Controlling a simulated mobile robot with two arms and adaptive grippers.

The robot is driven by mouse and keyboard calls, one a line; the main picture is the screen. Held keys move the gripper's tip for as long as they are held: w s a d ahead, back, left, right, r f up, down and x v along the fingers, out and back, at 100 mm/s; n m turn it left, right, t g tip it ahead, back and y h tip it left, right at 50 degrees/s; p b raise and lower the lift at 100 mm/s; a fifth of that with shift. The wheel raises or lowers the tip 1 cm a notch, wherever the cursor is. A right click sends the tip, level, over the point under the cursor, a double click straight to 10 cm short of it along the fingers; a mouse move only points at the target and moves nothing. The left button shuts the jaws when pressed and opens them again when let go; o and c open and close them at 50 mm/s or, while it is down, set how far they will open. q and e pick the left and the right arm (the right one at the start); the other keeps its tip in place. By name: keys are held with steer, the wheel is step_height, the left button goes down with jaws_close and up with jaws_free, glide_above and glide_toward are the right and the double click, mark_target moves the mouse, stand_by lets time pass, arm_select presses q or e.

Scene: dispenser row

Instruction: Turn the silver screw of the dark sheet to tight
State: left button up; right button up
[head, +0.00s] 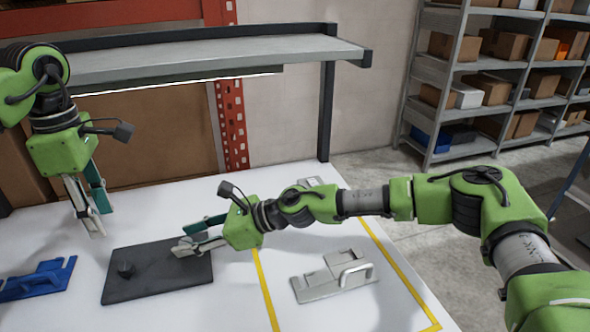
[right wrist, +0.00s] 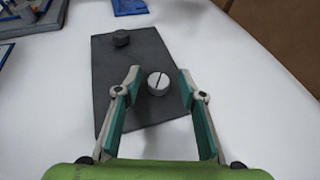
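The dark sheet (head: 150,285) lies flat on the white table, and it also shows in the right wrist view (right wrist: 115,85). The silver screw (right wrist: 158,84) has a round pale head with a dark slot running nearly up and down in that view. A black screw or knob (head: 125,269) stands near the sheet's other end and also shows in the right wrist view (right wrist: 121,38). My right gripper (right wrist: 159,75) is open, its fingertips on either side of the silver screw with gaps. The head view hides that screw behind this gripper (head: 182,241). My left gripper (head: 102,223) is open and empty above the table.
A blue part (head: 38,280) lies left of the sheet. A grey metal bracket (head: 335,280) with a handle stands right of it, beyond a yellow line (head: 264,290). A raised shelf (head: 210,58) spans the back of the table. Bare table surrounds the sheet.

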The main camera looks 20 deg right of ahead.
steer(key=shift+w+n+g+y, duration=0.15)
steer(key=shift+n+g+y, duration=0.1)
steer(key=shift+n+g, duration=0.75)
steer(key=shift+w+n+g+y, duration=0.1)
steer(key=shift+n+g+y, duration=0.15)
steer(key=shift+n+g, duration=0.75)
steer(key=shift+g, duration=0.3)
steer(key=v, duration=1.1)
steer(key=shift+d, duration=0.25)
steer(key=w+d+r+m+t+y, duration=0.1)
steer(key=w+d+r+m+t, duration=0.1)
steer(key=d+m, duration=0.5)
steer(key=w+d+r+m+t+y, duration=0.1)
steer(key=w+d+m+t, duration=0.3)
steer(key=d+m+t, duration=0.2)
steer(key=d+m, duration=0.2)
steer(key=m, duration=0.2)
steer(key=shift+d+r+m+t+y, duration=0.3)
steer(key=shift+r, duration=0.1)
steer(key=shift+a, duration=0.1)
